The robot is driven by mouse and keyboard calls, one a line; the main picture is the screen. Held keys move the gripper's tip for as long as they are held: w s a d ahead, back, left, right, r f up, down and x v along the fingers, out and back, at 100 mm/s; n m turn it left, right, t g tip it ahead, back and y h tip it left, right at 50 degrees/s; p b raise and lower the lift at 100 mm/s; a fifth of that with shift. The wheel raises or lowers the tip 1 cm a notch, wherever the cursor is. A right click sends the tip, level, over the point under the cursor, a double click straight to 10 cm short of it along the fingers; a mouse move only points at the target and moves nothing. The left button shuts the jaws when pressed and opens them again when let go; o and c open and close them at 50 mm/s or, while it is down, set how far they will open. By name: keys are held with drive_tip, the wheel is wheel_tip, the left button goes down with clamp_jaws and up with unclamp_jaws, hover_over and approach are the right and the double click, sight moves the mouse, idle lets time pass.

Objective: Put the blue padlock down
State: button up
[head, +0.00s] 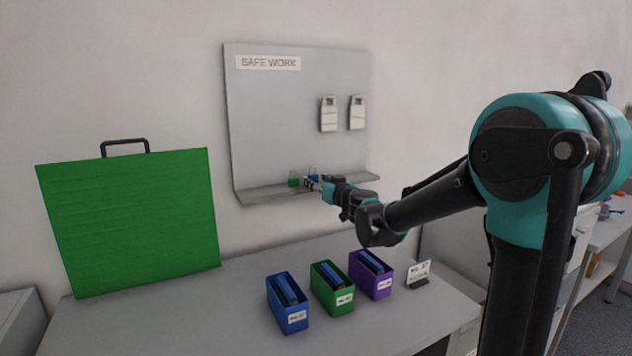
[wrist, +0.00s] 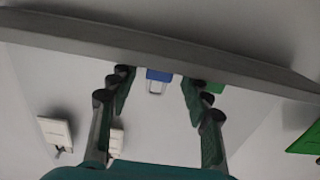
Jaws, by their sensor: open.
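The blue padlock (head: 313,178) stands on the narrow shelf (head: 262,194) of the grey SAFE WORK board. In the wrist view, which appears upside down, the blue padlock (wrist: 158,75) touches the shelf with its shackle pointing away from it. My gripper (head: 314,184) is at the shelf. In the wrist view my gripper (wrist: 157,82) is open, with one fingertip on each side of the padlock and visible gaps between. A green padlock (head: 294,180) stands left of the blue one; it is partly behind a finger in the wrist view (wrist: 209,87).
Two pale tag holders (head: 328,114) (head: 357,112) hang on the board above the shelf. Below, blue (head: 291,319), green (head: 336,302) and purple (head: 377,284) bins and a small sign (head: 418,273) stand on the bench. A green panel case (head: 130,220) stands at left.

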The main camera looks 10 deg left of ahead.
drive_tip(key=v, duration=1)
drive_tip(key=shift+s+d, duration=0.3)
